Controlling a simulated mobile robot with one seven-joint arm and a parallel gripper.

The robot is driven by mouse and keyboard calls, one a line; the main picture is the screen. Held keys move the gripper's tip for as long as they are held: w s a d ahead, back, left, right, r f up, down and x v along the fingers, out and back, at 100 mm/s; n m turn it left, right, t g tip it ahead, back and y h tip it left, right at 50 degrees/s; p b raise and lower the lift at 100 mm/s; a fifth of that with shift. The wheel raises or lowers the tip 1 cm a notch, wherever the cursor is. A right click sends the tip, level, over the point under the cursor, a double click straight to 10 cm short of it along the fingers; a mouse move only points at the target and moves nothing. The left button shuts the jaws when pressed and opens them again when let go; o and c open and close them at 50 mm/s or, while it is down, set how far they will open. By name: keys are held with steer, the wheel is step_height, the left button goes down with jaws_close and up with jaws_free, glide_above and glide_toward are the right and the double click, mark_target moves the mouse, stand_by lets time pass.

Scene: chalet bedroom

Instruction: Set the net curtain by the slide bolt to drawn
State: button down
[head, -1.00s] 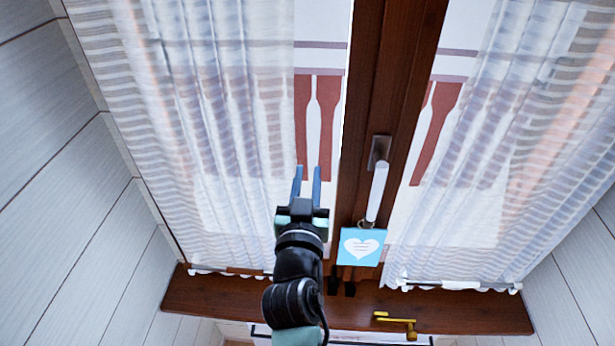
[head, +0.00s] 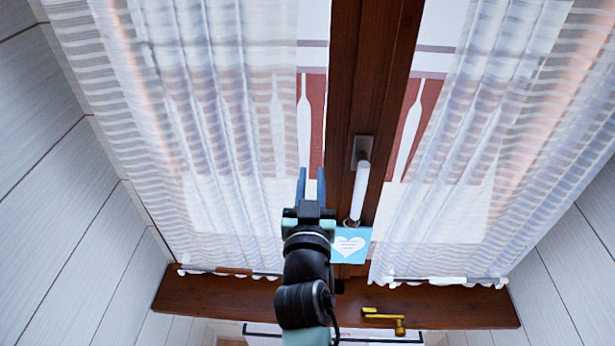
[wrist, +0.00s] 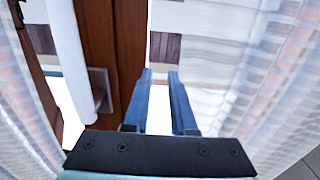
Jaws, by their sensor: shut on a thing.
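A sheer white net curtain (head: 200,120) hangs over the left window pane, gathered in folds, its inner edge a little left of the brown centre post (head: 362,75). My gripper (head: 312,174) is at this inner edge, its blue fingers shut on the curtain; the gripped cloth is hard to make out. In the wrist view my gripper (wrist: 160,75) has curtain (wrist: 230,50) to its right and the post (wrist: 128,45) to its left. A second net curtain (head: 475,130) covers the right pane. I cannot tell for certain which fitting is the slide bolt.
A white handle (head: 360,190) projects from the post just right of my gripper, with a blue heart card (head: 350,246) below it. A brass fitting (head: 385,318) lies on the brown sill (head: 460,307). Panelled walls flank the window.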

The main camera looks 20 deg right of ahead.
steer(key=c, duration=1.1)
jaws_free()
steer(key=shift+d, duration=0.2)
steer(key=o, duration=0.4)
steer(key=shift+s+d, duration=0.1)
steer(key=shift+d, duration=0.1)
steer(key=shift+a, duration=0.3)
steer(key=b+v, duration=0.4)
steer(key=v, duration=0.8)
steer(key=shift+s, duration=0.4)
